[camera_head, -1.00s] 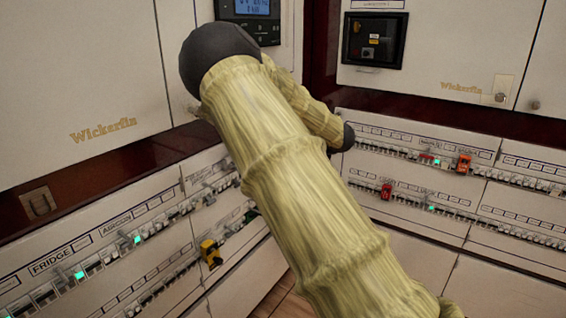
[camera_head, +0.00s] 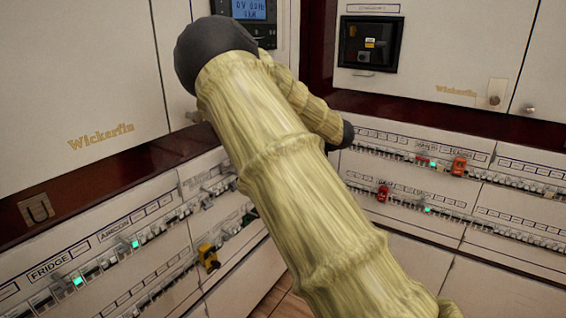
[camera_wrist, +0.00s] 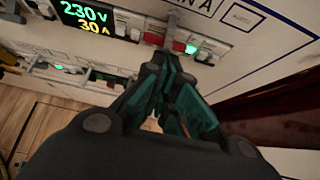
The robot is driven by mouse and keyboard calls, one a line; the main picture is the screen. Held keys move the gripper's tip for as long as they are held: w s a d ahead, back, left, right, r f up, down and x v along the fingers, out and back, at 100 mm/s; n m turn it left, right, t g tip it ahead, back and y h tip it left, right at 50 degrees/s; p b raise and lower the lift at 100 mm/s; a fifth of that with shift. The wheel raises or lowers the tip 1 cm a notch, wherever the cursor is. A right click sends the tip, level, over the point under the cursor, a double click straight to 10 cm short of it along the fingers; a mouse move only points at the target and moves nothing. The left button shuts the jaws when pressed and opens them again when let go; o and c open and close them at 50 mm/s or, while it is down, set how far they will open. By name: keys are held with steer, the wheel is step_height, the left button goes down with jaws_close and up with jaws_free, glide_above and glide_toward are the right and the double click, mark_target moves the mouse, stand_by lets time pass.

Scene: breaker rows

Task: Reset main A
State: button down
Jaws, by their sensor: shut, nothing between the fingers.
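In the wrist view, a label ending in "N A" (camera_wrist: 197,5) is cut off at the top edge. Below it is a breaker with a red part (camera_wrist: 181,46), a green light (camera_wrist: 192,49) and a grey upright piece (camera_wrist: 171,18). My gripper (camera_wrist: 168,65) is shut and empty, with its tips just below the red part. I cannot tell whether they touch it, and the fingers hide part of this breaker. In the head view my arm hides the gripper and this breaker.
A display reading 230 V and 30 A (camera_wrist: 86,20) is left of the breaker. The head view shows breaker rows on two walls meeting in a corner, with a yellow device (camera_head: 208,257) at left and an orange one (camera_head: 459,166) and a red one (camera_head: 383,193) at right.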

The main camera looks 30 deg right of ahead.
steer(key=v, duration=1.1)
steer(key=shift+a+f, duration=0.1)
steer(key=shift+f, duration=0.05)
steer(key=s+a+f+m+h, duration=0.1)
steer(key=a+f+m, duration=0.2)
steer(key=f+m, duration=0.5)
steer(key=s+a+f+m+h, duration=0.1)
steer(key=a+f+m, duration=0.25)
steer(key=f, duration=0.85)
steer(key=s+a+f+m, duration=0.1)
steer(key=a+f+m, duration=0.2)
steer(key=f+m, duration=0.5)
steer(key=s+a+f+m+g+h, duration=0.1)
steer(key=s+a+f+m+g, duration=0.1)
steer(key=s+a+f+m, duration=0.6)
steer(key=s+a+f+m+g+h, duration=0.1)
steer(key=s+a+f+m+g, duration=0.25)
steer(key=s+f, duration=0.8)
steer(key=s+a+f+m+g, duration=0.25)
steer(key=s+a+m, duration=0.3)
steer(key=s, duration=0.45)
steer(key=s+a+f+m+g, duration=0.2)
steer(key=s+a+f+m, duration=0.2)
steer(key=s+a, duration=0.4)
step_height(320, 180, up, 31)
steer(key=s+d+p, duration=0.1)
steer(key=p, duration=3)
steer(key=shift+s+r, duration=0.2)
